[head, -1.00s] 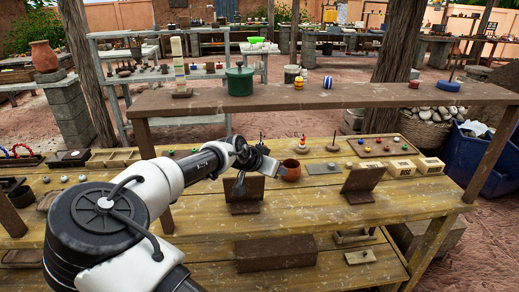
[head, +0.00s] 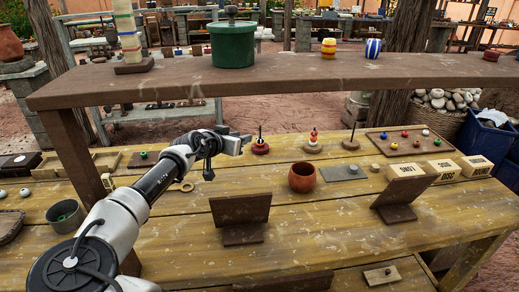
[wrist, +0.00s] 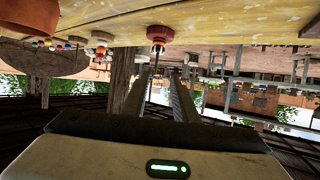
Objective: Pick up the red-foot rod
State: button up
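The red-foot rod (head: 260,147) stands upright on the wooden table in the head view, a thin dark rod on a round red base. In the wrist view, which is upside down, its red foot (wrist: 158,33) is at the top and its rod points down, lined up with the gap between my fingers. My gripper (head: 243,143) is just left of the rod in the head view. In the wrist view my gripper (wrist: 160,72) has its fingers apart, with nothing visibly clamped. I cannot tell whether the rod is between the fingertips or beyond them.
A rod with stacked rings (head: 313,143) and a brown-foot rod (head: 350,140) stand to the right. A terracotta pot (head: 302,177) is in front. A raised shelf (head: 290,80) runs above the table's back. Dark slanted boards (head: 241,213) stand nearer the front.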

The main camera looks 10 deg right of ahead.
aim_at(260, 138)
jog(key=b+x, duration=0.1)
jog(key=x, duration=0.8)
jog(key=shift+f, duration=0.1)
jog(key=shift+d+b+x, duration=0.25)
jog(key=shift+b+x, duration=0.65)
jog(key=shift+x, duration=1.85)
jog(key=shift+s, duration=0.2)
grip_shut()
jog(key=shift+f, duration=0.1)
jog(key=shift+f, duration=0.1)
